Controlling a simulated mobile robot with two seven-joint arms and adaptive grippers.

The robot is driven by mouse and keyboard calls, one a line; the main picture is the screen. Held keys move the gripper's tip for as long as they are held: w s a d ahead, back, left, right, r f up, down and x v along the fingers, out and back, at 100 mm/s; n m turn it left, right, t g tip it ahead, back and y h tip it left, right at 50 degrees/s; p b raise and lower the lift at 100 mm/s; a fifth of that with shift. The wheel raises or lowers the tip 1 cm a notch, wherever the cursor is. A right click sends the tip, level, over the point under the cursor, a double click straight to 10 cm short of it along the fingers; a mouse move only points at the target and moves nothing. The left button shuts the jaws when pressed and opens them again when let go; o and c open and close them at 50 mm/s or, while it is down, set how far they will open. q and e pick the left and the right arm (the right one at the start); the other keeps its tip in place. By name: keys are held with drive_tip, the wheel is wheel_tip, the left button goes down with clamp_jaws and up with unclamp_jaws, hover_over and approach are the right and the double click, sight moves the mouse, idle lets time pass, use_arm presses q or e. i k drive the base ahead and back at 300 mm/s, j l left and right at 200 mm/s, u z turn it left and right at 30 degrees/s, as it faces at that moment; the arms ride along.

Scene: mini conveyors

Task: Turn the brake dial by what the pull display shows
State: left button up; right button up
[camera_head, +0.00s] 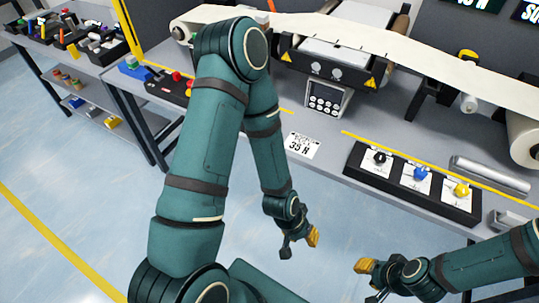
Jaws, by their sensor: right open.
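Three dials sit in a row on a black panel (350,160) at the bench's front: a black dial (379,158), a blue dial (421,173) and a yellow dial (461,190). Their labels are too small to tell which is the brake dial. Two dark displays (474,4) and (527,11) are cut off at the top right, and their readings cannot be made out in full. My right gripper (366,281) is open and empty, in front of the bench and apart from the dials. My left gripper (303,246) hangs left of it, its opening unclear.
A white card (302,145) with a newton figure lies left of the panel. Behind are a keypad unit (325,98) and a pale web (425,52) over rollers. A metal bar (490,174) lies right. A side table (75,52) stands left. The floor in front is clear.

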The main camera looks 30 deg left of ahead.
sight(420, 173)
drive_tip(key=i+u, duration=0.25)
drive_tip(key=u, duration=0.25)
drive_tip(key=i+l+u, duration=0.15)
drive_tip(key=u, duration=0.35)
drive_tip(key=k+z, duration=0.3)
drive_tip(key=i+z, duration=0.1)
drive_tip(key=z, duration=0.25)
drive_tip(key=j+z, duration=0.15)
drive_tip(key=z, duration=0.25)
drive_tip(key=i+j+z, duration=0.1)
drive_tip(key=z, duration=0.25)
drive_tip(key=i, duration=0.15)
